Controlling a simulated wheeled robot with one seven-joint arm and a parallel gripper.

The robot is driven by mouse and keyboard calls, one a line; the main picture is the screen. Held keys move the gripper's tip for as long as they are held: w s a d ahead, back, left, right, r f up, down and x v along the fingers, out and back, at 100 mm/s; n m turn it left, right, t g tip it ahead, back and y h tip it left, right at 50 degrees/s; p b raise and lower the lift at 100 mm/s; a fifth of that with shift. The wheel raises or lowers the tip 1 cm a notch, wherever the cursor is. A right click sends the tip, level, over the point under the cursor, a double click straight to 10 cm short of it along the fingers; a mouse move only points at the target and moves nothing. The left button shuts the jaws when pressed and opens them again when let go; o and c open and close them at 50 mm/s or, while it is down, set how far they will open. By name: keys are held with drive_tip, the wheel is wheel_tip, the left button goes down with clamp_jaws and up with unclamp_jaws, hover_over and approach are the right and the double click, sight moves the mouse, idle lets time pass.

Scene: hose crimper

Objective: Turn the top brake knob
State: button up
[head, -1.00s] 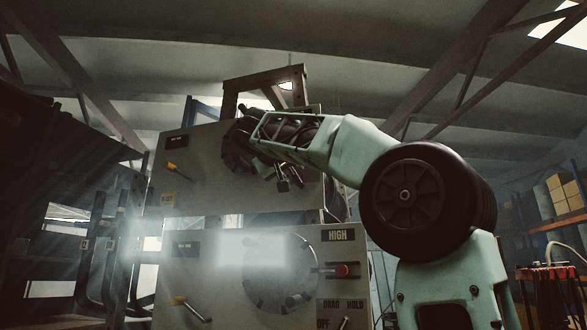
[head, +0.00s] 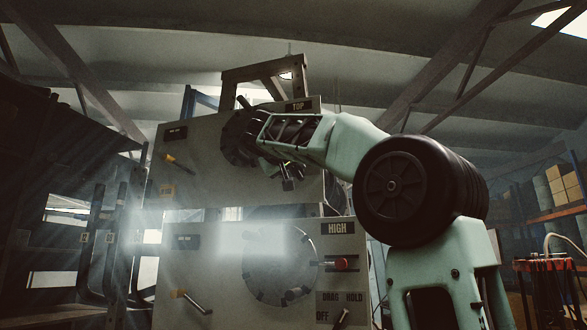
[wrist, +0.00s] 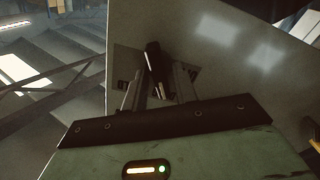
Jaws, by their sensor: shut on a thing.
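The upper panel (head: 205,150) carries the label TOP (head: 298,105) near its upper right corner. My gripper (wrist: 160,85) reaches in front of this panel from the right. In the wrist view its two fingers stand on either side of a dark, narrow knob or handle (wrist: 152,57) and are shut on it. In the head view my arm covers the right part of the panel, so the held part and its angle cannot be made out. Part of a dark round dial (head: 237,138) shows left of my gripper.
The lower panel (head: 215,280) has a large dial, a label HIGH (head: 338,228), a red knob (head: 342,264) and a lever at DRAG HOLD. A yellow-tipped lever (head: 175,160) sticks out at the upper left. A metal frame rises behind. Shelves with boxes (head: 562,185) stand far right.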

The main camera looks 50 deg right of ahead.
drive_tip(key=shift+f, duration=0.1)
drive_tip(key=shift+f+m+b, duration=0.15)
drive_tip(key=shift+m+b, duration=0.85)
drive_tip(key=shift+b, duration=0.2)
drive_tip(key=m+b, duration=0.4)
drive_tip(key=m, duration=0.2)
drive_tip(key=m+b, duration=0.1)
drive_tip(key=m, duration=0.2)
drive_tip(key=shift+s+r+m, duration=0.2)
drive_tip(key=shift+m, duration=0.2)
drive_tip(key=shift+b, duration=0.3)
drive_tip(key=o, duration=0.6)
